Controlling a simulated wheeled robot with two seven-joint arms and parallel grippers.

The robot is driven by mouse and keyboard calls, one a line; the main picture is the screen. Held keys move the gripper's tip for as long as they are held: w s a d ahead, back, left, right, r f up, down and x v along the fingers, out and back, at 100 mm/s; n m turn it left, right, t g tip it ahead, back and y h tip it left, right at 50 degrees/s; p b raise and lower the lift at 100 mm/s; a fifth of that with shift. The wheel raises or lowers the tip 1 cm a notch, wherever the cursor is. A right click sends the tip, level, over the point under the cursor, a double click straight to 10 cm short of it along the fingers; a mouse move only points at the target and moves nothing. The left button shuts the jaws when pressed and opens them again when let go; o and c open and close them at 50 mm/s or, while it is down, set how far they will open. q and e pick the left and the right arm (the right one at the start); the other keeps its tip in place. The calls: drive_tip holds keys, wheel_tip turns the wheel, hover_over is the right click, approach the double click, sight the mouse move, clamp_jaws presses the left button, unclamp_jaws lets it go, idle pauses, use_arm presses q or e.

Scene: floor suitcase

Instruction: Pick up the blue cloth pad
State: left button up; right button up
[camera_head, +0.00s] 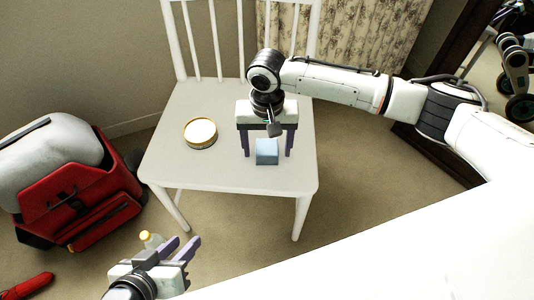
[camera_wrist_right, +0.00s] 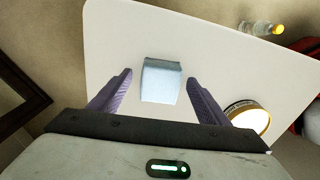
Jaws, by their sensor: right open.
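The blue cloth pad (camera_head: 266,151) is a small light-blue block on the seat of the white chair (camera_head: 230,178), near its front edge. It also shows in the right wrist view (camera_wrist_right: 161,82), lying between the two fingers but further out. My right gripper (camera_head: 268,153) is open above the seat, with one finger on each side of the pad and apart from it in the right wrist view (camera_wrist_right: 158,85). My left gripper (camera_head: 184,249) is low at the bottom of the head view, its fingers apart and empty.
A round tin with a pale top (camera_head: 200,132) stands on the seat left of the pad. A bottle with a yellow cap (camera_head: 151,240) is near my left gripper. A mirror (camera_head: 465,80) stands at right.

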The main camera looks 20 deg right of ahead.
sight(267, 147)
drive_tip(key=c, duration=1.1)
